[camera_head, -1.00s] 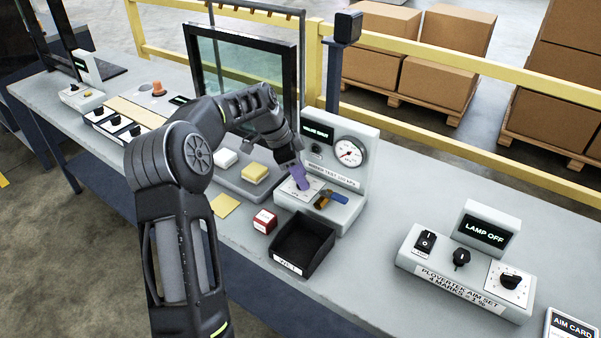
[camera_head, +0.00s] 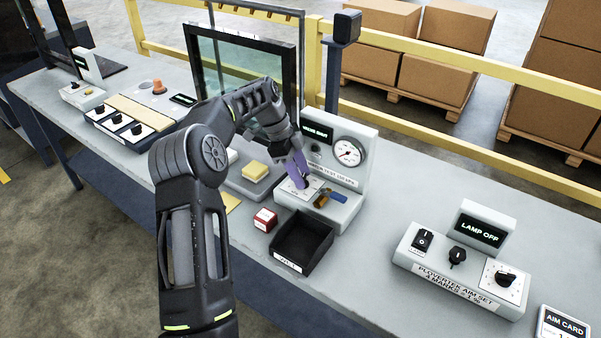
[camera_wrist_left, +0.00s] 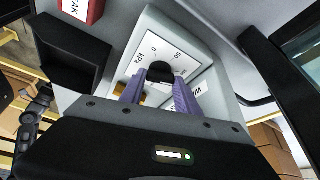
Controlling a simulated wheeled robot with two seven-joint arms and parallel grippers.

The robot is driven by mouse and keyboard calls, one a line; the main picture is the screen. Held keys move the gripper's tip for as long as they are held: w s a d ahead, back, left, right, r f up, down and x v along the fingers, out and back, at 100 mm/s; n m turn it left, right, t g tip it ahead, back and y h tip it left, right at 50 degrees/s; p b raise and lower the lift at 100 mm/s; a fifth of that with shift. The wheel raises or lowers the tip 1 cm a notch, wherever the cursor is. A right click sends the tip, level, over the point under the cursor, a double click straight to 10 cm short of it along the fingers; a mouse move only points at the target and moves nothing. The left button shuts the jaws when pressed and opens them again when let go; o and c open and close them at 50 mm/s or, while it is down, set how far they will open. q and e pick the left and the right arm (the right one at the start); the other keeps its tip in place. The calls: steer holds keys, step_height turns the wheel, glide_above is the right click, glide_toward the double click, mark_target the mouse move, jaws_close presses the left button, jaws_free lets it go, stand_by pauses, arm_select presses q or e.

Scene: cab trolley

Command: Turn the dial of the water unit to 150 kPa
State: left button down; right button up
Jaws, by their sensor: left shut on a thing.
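The grey water unit (camera_head: 362,187) stands mid-table in the head view, with a round white gauge (camera_head: 348,152) and a dark display (camera_head: 316,133) that seems to read "VALVE SHUT". The gauge's red needle is too small to read exactly. The black dial (camera_wrist_left: 160,72) sits on a white scale plate (camera_wrist_left: 150,49) in the left wrist view. My left gripper (camera_head: 302,181) is at that plate, its purple fingers on both sides of the dial and shut on it. The fingers hide part of the dial and scale. My right gripper is not in view.
A lever with orange and blue parts (camera_head: 330,198) is close to the right of my fingers. An empty black bin (camera_head: 303,240) and a red-and-white box (camera_head: 265,220) stand in front. A framed glass panel (camera_head: 245,75) rises behind my arm.

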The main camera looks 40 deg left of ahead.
arm_select(q)
steer(key=c, duration=0.9)
jaws_free()
steer(key=shift+r, duration=0.15)
steer(key=shift+a+r, duration=0.2)
steer(key=shift+r, duration=0.1)
steer(key=p+v, duration=0.4)
steer(key=v, duration=0.3)
steer(key=shift+f, duration=0.1)
steer(key=shift+c, duration=0.3)
